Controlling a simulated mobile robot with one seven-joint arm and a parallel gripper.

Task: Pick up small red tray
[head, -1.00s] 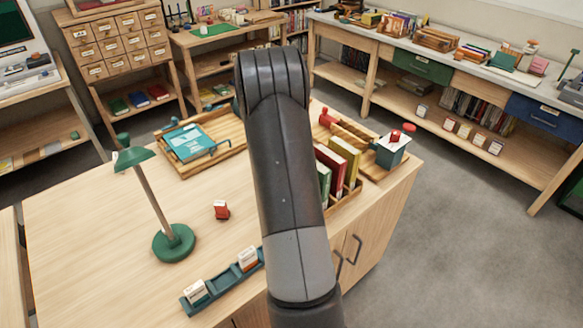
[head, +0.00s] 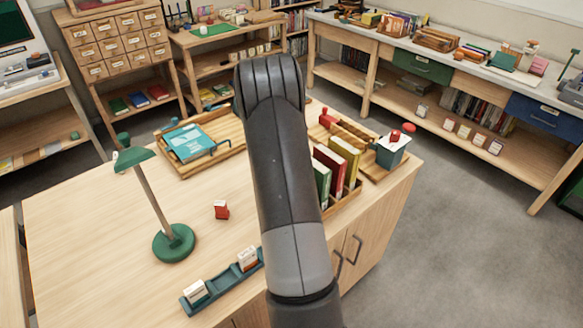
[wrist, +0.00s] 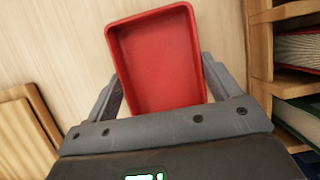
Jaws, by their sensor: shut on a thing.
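The small red tray (wrist: 160,62) is in the wrist view, a shallow open box with a raised rim. It is empty. My gripper (wrist: 161,72) has one finger on each side of the tray and is shut on it. Pale wood lies behind the tray; I cannot tell whether the tray touches it or is just above. In the head view my arm hides the gripper and the tray.
A wooden book holder (head: 345,203) is close right of my arm. A tray with a teal book (head: 190,141) lies behind.

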